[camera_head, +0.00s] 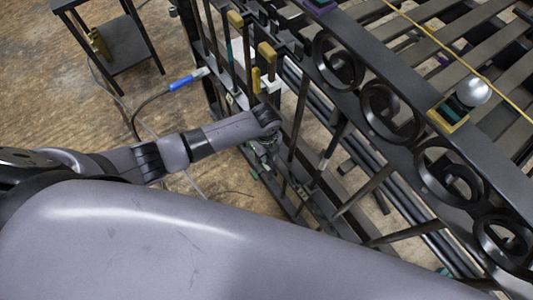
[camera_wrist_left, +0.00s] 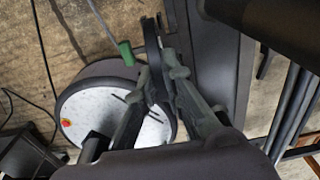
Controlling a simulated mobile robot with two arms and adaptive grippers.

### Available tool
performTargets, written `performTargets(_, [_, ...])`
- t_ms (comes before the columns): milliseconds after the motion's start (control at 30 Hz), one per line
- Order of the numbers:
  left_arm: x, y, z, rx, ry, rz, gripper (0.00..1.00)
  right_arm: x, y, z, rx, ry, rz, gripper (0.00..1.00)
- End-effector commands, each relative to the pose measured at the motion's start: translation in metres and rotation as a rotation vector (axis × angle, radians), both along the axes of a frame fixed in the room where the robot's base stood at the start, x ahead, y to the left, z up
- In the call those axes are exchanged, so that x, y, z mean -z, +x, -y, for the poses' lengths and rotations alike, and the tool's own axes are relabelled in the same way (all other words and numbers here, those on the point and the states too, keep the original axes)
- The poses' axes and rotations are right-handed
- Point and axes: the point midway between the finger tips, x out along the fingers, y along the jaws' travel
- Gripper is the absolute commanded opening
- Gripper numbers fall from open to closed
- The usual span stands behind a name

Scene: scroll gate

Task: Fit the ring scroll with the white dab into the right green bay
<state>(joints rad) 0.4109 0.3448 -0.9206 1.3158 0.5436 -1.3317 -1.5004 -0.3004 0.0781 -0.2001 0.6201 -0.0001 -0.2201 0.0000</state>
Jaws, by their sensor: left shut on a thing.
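My left gripper (camera_wrist_left: 162,82) is shut on a dark ring scroll (camera_wrist_left: 152,42), seen nearly edge-on in the left wrist view. No white dab shows on the side in view. In the head view my left wrist is low beside the dark gate, and its fingers (camera_head: 270,150) and the held piece are mostly hidden. A small green piece (camera_wrist_left: 126,53) is just left of the held scroll in the left wrist view. I cannot tell whether it belongs to a bay. My right gripper is not in view.
The gate's dark top rail (camera_head: 425,135) carries several round scrolls (camera_head: 392,112). Yellow-capped bars (camera_head: 266,52) rise behind my left wrist. A silver ball (camera_head: 473,91) sits on a yellow-edged holder. A blue-handled tool (camera_head: 181,83) and a dark stool (camera_head: 122,45) are at the upper left.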

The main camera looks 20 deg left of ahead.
Motion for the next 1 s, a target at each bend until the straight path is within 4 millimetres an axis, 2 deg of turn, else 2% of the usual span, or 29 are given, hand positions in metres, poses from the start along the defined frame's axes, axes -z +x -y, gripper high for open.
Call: performTargets(1000, [0.013, 0.000, 0.000, 0.000, -0.001, 0.001, 0.00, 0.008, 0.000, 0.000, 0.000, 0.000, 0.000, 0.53])
